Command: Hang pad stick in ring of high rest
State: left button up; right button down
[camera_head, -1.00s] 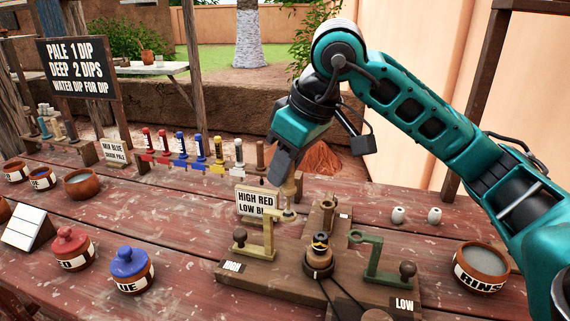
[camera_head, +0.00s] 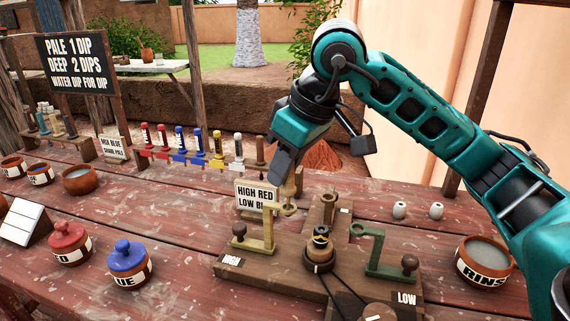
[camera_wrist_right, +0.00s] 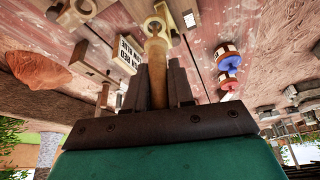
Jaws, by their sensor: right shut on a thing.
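The pad stick (camera_head: 291,184) is pale wood and points down from my right gripper (camera_head: 284,172), which is shut on it. In the right wrist view the pad stick (camera_wrist_right: 156,75) sits between the two fingers. The high rest (camera_head: 269,230) is a yellowish post with a side arm ending in a ring (camera_head: 287,209), beside the HIGH label. The stick's lower end is at the ring, and I cannot tell whether it is inside or just above it. The ring also shows in the right wrist view (camera_wrist_right: 158,21) at the stick's far end. My left gripper is out of view.
A green low rest (camera_head: 376,262) stands right on the same wooden base. A dark round holder (camera_head: 319,262) stands between the rests. A HIGH RED sign (camera_head: 254,196) is close behind the ring. A rinse bowl (camera_head: 483,258) is at right; red (camera_head: 68,240) and blue (camera_head: 127,259) lidded pots are at left.

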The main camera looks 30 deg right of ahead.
aim_at(285, 187)
jog(key=shift+f, duration=0.1)
jog(key=shift+f+b, duration=0.55)
jog(key=shift+b, duration=0.05)
jog(key=shift+f, duration=0.2)
dwell(0.3)
jog(key=shift+f+b, duration=0.25)
jog(key=shift+b, duration=0.25)
jog(key=shift+f, duration=0.1)
jog(key=shift+f+b, duration=0.3)
jog(key=shift+b, duration=0.15)
jog(key=c, duration=0.9)
grip_release()
jog(key=shift+o, duration=0.3)
